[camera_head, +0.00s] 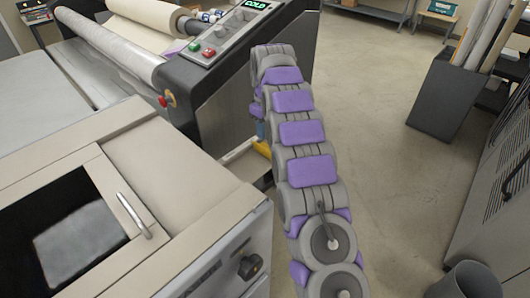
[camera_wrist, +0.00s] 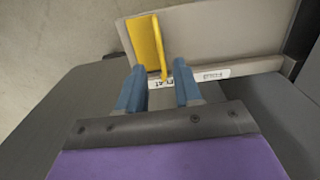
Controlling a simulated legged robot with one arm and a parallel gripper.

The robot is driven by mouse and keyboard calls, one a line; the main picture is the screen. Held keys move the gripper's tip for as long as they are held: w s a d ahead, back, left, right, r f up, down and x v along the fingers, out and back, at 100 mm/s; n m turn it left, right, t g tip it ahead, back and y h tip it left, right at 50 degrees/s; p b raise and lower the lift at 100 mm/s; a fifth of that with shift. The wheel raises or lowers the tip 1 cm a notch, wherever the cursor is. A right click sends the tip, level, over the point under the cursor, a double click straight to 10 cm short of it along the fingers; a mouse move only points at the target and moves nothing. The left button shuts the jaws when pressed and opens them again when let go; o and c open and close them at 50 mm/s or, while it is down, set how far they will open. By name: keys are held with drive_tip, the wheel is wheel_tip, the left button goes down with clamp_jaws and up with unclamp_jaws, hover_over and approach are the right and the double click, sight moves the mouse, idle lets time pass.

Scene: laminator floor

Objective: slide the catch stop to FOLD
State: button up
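The catch stop (camera_wrist: 147,42) is a yellow angled piece with an upright fin, at the FLAT label (camera_wrist: 160,83) on the edge of a beige tray (camera_wrist: 225,35) in the wrist view. A second label (camera_wrist: 210,73), its small text hard to read and probably FOLD, lies to the right. My gripper (camera_wrist: 160,68) is open, its two blue fingers apart. The lower end of the yellow fin shows between the fingertips; I cannot tell whether either touches it. In the head view the catch stop (camera_head: 262,148) shows partly behind my arm, beside the blue fingers (camera_head: 260,130).
The laminator (camera_head: 215,75) with its control panel stands beyond the tray (camera_head: 248,166). A beige cabinet (camera_head: 170,165) with a metal handle stands at the left. Open floor (camera_head: 385,170) lies to the right, with a dark bin of rolls (camera_head: 445,100) and a grey bin (camera_head: 468,280).

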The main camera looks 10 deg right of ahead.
sight(266, 149)
wheel_tip(266, 149, down, 10)
drive_tip(key=shift+r+b, duration=0.1)
drive_tip(key=shift+b, duration=1)
drive_tip(key=shift+c, duration=0.5)
clamp_jaws()
